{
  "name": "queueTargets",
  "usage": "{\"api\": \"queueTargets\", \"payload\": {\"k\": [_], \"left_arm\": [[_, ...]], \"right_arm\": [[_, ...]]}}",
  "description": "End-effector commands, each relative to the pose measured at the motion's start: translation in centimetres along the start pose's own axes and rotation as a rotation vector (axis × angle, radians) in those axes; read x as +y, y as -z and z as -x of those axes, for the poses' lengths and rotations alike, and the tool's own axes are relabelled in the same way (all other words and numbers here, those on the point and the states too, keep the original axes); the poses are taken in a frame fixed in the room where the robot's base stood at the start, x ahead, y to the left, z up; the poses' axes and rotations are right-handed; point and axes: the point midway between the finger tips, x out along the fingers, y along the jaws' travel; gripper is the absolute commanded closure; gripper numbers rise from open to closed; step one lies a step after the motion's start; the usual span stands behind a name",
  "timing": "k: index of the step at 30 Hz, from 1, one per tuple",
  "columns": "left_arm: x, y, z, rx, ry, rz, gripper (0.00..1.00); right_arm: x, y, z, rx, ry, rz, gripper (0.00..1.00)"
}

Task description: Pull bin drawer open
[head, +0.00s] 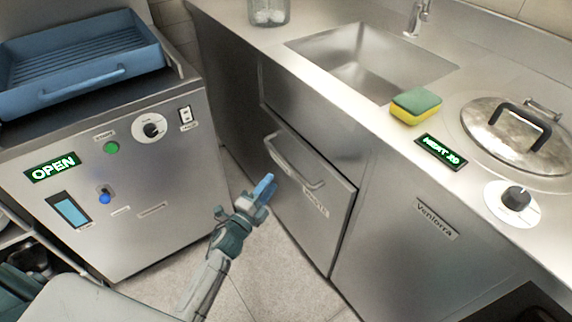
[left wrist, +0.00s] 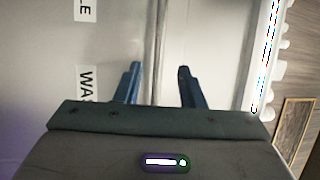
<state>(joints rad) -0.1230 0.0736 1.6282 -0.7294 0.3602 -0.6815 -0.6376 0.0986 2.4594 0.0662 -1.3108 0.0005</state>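The bin drawer (head: 296,214) is a closed steel front under the counter, left of the Ventorra panel. Its bar handle (head: 297,170) runs along the upper part, with white labels beneath, one reading WASTE (head: 315,204). My left gripper (head: 265,186) is in front of the drawer, lower left of the handle in the head view. In the left wrist view its two blue fingers (left wrist: 158,84) are apart with nothing clearly held. A narrow upright line or bar shows between and beyond them; I cannot tell whether it is the handle or a seam. My right gripper is not in view.
A steel machine (head: 130,190) with an OPEN display and a blue tray (head: 85,68) stands left. The counter holds a sink (head: 365,60), a sponge (head: 416,104) and a lidded pot well (head: 518,135). Floor (head: 285,280) before the drawer is clear.

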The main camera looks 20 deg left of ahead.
Motion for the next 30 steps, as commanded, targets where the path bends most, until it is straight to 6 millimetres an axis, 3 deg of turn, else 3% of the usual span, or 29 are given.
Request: {"api": "queueTargets", "payload": {"k": [9,15,28,30], "left_arm": [[-0.1,-0.1,-6.0,-0.002,0.0,0.003,0.64],[0.0,-0.1,-8.8,-0.003,-0.001,0.005,0.64],[0.1,-0.1,-9.8,-0.003,-0.003,0.004,0.64],[0.1,-0.1,-9.8,-0.003,-0.003,0.004,0.76]], "right_arm": [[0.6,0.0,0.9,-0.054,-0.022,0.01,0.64],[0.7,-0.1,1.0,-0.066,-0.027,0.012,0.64],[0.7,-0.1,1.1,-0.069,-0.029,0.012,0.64],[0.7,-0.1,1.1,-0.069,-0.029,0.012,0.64]]}}
